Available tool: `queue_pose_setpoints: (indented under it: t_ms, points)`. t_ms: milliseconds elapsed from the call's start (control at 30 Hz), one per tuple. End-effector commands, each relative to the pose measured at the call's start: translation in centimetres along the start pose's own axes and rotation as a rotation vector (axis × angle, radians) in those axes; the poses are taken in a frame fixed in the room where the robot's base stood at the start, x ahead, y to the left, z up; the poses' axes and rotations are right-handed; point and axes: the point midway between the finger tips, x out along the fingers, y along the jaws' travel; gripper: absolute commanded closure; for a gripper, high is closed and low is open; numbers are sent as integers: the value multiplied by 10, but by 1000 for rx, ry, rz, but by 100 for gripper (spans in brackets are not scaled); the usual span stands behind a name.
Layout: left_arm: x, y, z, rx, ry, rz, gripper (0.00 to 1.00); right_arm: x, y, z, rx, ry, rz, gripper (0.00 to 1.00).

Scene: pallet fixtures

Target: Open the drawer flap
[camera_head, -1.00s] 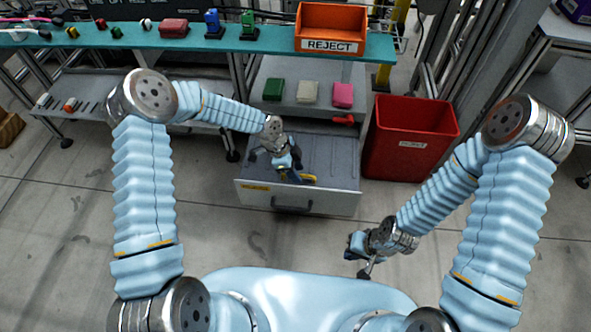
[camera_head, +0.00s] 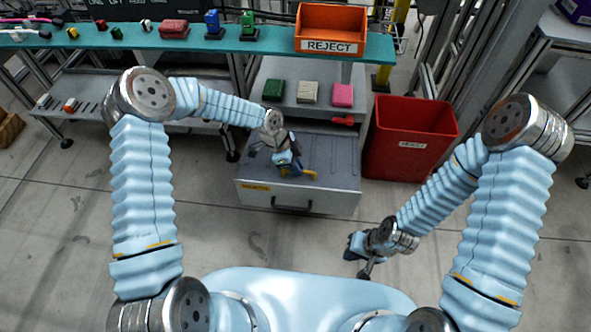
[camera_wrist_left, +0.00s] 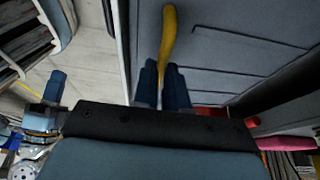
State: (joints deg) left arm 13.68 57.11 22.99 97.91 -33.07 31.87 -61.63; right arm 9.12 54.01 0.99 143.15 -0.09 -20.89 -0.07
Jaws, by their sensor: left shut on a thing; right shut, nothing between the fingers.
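The grey drawer (camera_head: 330,200) stands under the bench, with a dark handle (camera_head: 291,206) on its front face. A grey flap panel (camera_head: 330,158) with thin grooves covers its top and also fills much of the left wrist view (camera_wrist_left: 235,45). A yellow curved handle (camera_head: 309,174) is on the panel. My left gripper (camera_head: 288,166) is shut on this yellow handle, which stands up between the fingers in the left wrist view (camera_wrist_left: 168,35). Whether the flap is lifted, I cannot tell. My right gripper (camera_head: 363,272) is shut and empty over the floor, right of the drawer.
A red bin (camera_head: 410,140) stands right of the drawer. An orange REJECT bin (camera_head: 330,28) sits on the teal bench (camera_head: 270,50). The floor in front is clear.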

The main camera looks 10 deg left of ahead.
Motion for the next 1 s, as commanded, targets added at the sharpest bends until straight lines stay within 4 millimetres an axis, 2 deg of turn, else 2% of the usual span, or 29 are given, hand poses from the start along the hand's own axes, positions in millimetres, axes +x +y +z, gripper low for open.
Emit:
queue_pose_setpoints:
  t_ms: [33, 100, 300, 467, 733, 767, 900, 1000]
  points:
    - [-15, -8, -6, 2, 1, -13, 100, -3, -2, 0, -1, -1, -1, 100]
    - [-31, -17, -12, 0, 1, -13, 100, -4, -2, 0, -2, -1, -2, 100]
    - [-63, -42, -26, 1, 0, -10, 100, -5, -4, 1, -3, -3, -3, 100]
    - [-72, -50, -29, 0, 1, -9, 100, -5, -4, 1, -3, -3, -3, 100]
    - [-72, -50, -29, 0, 1, -8, 100, -5, -4, 1, -3, -3, -3, 100]
    - [-72, -50, -29, 0, 1, -8, 83, -5, -4, 1, -3, -3, -3, 100]
    - [-72, -50, -29, 0, 1, -7, 62, -5, -4, 1, -3, -3, -3, 100]
    - [-71, -49, -29, 0, 1, -7, 62, -5, -4, 1, -3, -3, -3, 100]
